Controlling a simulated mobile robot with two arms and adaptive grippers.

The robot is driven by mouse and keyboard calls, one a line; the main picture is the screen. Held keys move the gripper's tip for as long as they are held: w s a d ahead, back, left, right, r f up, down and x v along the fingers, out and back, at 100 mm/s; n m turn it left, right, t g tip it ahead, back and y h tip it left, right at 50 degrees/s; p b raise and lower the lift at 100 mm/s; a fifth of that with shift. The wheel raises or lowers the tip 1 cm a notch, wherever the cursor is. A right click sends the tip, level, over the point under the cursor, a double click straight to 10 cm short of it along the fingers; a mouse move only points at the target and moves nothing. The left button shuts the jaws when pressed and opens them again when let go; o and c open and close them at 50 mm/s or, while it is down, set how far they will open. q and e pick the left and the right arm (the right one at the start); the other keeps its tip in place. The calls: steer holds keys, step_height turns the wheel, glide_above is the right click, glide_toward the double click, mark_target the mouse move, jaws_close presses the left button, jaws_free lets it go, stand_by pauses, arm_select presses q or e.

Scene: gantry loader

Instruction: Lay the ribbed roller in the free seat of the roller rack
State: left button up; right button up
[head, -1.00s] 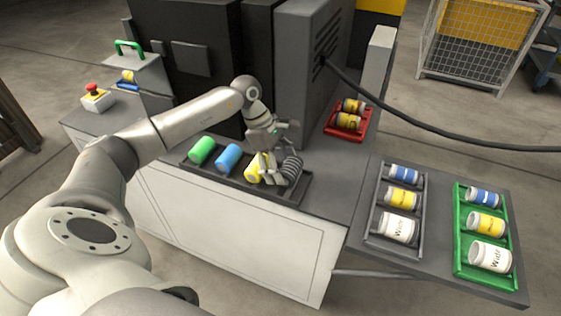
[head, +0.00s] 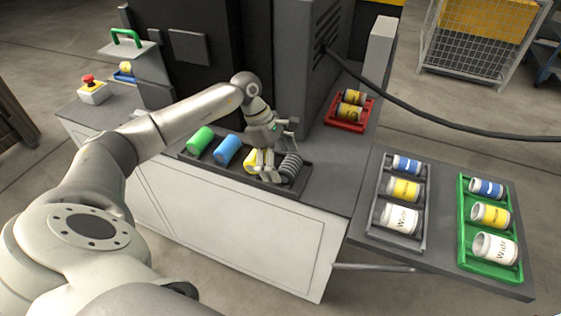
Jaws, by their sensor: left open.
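The ribbed roller (head: 291,168) is dark grey and lies at the right of the dark roller rack (head: 222,170), to the right of a yellow roller (head: 250,160). It slants like the other rollers; whether it rests fully down in its seat I cannot tell. A green roller (head: 200,139) and a blue roller (head: 228,149) lie further left in the rack. My left gripper (head: 270,168) is open over the rack, its fingers close beside the ribbed roller and partly hiding it and the yellow one. Contact is not clear. My right gripper is out of view.
A red tray (head: 343,123) with yellow cans stands behind on the bench. A grey tray (head: 378,247) and a green tray (head: 463,256) hold cans on the right table. A black cable (head: 400,110) hangs across the right. The dark machine stands behind the rack.

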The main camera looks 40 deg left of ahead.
arm_select(q)
steer(key=shift+r, duration=0.15)
steer(key=d+p+v, duration=0.1)
steer(key=p+v, duration=0.3)
steer(key=v, duration=1.3)
steer(key=shift+w+d+r, duration=0.15)
steer(key=shift+d+r, duration=0.2)
steer(key=shift+r, duration=0.15)
